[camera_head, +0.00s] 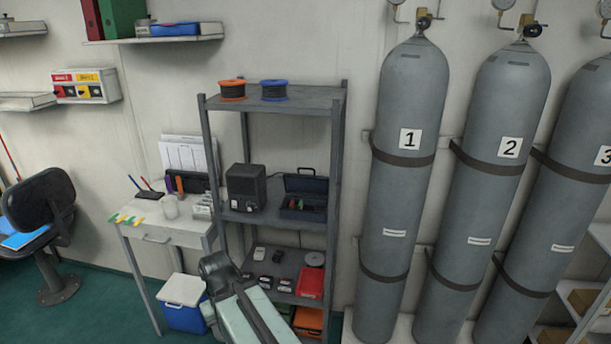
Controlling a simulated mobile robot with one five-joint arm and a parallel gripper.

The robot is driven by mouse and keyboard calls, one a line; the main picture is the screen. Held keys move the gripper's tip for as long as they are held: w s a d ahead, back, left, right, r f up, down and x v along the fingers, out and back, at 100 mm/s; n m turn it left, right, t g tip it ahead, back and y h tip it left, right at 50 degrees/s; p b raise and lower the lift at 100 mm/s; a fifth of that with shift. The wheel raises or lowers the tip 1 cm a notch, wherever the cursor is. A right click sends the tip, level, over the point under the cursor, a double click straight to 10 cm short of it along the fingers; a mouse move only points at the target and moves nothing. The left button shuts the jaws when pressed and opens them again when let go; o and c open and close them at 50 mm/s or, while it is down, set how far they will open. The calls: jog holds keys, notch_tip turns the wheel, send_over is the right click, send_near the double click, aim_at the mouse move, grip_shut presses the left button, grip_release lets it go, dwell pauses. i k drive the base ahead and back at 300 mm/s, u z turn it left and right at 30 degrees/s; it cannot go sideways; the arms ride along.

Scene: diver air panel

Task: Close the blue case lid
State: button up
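A dark, blue-black case (303,208) stands on the middle shelf of the grey rack, to the right of a black speaker-like box. Its lid (306,186) is open and stands up at the back, with a handle on its top edge. Small red and green items show inside the case. My arm rises from the bottom edge, in front of the rack's lower shelves and well below the case. I see no gripper fingers, so my gripper's state is hidden.
The rack (341,150) carries an orange spool (232,90) and a blue spool (273,90) on top. The black box (246,187) stands close left of the case. Tall grey cylinders (402,200) stand right. A white-lidded blue cooler (183,318) is on the floor.

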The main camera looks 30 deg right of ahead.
aim_at(298, 183)
jog(key=k, duration=1.05)
jog(key=u, duration=0.4)
jog(key=i, duration=1.05)
jog(key=u, duration=0.4)
jog(key=i, duration=0.95)
jog(key=z, duration=0.5)
